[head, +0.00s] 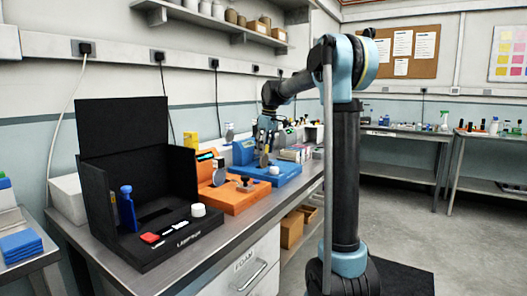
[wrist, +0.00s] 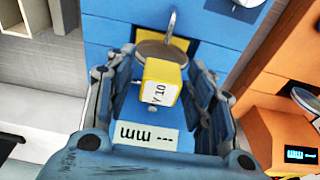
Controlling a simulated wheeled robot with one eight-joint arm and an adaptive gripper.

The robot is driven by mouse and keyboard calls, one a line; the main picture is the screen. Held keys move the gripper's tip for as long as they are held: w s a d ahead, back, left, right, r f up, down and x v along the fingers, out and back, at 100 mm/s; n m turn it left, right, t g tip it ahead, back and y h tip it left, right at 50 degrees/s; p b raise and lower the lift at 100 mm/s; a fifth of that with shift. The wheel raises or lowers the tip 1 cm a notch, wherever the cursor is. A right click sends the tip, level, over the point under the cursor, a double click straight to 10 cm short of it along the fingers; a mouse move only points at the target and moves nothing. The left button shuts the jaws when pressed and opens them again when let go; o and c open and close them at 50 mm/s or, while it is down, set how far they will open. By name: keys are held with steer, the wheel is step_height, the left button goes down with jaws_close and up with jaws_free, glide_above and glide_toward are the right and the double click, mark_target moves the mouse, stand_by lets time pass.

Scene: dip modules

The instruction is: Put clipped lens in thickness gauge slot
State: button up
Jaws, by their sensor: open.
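The blue module with the "mm" panel (wrist: 147,136), which looks like the thickness gauge, stands on the bench; its body (head: 283,176) shows in the head view. A yellow block marked "Y 10" (wrist: 161,83), apparently the lens clip, lies between my gripper's fingers. A brownish round lens (wrist: 152,49) shows just beyond it, partly hidden by the block. My gripper (wrist: 160,92) is open, with a finger on each side of the block and gaps visible. In the head view my gripper (head: 266,135) is above the blue module. I cannot tell whether the lens sits in the slot.
An orange module (head: 236,199) with a round disc stands next to the blue one. A black open box (head: 135,165) with a blue tool (head: 128,209) is at the left bench end. Several small items stand behind the blue module.

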step_height(320, 180, up, 12)
steer(key=s+d, duration=0.1)
steer(key=shift+d, duration=0.25)
steer(key=s+d+f+m, duration=0.2)
steer(key=s+d+f, duration=0.1)
steer(key=s, duration=0.3)
steer(key=s+d+f+m, duration=0.1)
steer(key=s+d+f, duration=0.25)
steer(key=s, duration=0.35)
steer(key=s+d+f+m, duration=0.4)
steer(key=s+f, duration=1)
steer(key=f, duration=0.1)
steer(key=s+d+f+m+t+h, duration=0.1)
steer(key=s+d+f+m, duration=0.3)
steer(key=s+f, duration=1)
steer(key=shift+s+d+f, duration=0.35)
steer(key=shift+s+d, duration=0.15)
steer(key=shift+s, duration=0.05)
steer(key=shift+w+f, duration=0.2)
steer(key=shift+w, duration=0.15)
